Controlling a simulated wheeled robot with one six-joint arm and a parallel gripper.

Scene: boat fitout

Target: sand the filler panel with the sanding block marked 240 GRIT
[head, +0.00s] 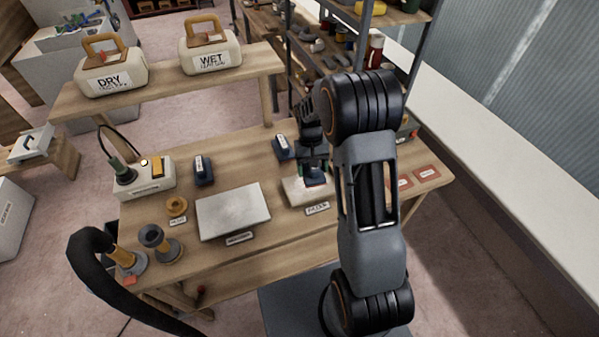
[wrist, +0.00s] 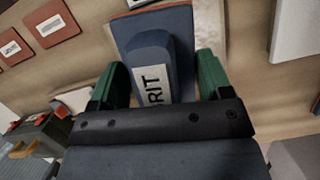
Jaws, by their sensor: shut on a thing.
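My gripper (head: 314,168) is shut on a blue sanding block (wrist: 150,50). In the wrist view its green fingers stand on either side of the block, and its white label shows only "RIT"; the number is hidden. In the head view the held block (head: 315,181) is at a small pale tray or pad (head: 296,193) with a label in front; I cannot tell whether they touch. Two other blue blocks with white labels, one at the left (head: 203,170) and one farther back (head: 283,147), stand on the bench. A large pale panel (head: 232,207), possibly the filler panel, lies mid-bench; its label is unreadable.
A power strip (head: 145,180), an orange ring (head: 176,205) and spools (head: 155,240) are at the bench's left. A black hose (head: 90,270) arches at the front left. Red cards (head: 426,172) lie at the right. DRY (head: 110,75) and WET (head: 210,52) containers stand on a shelf behind.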

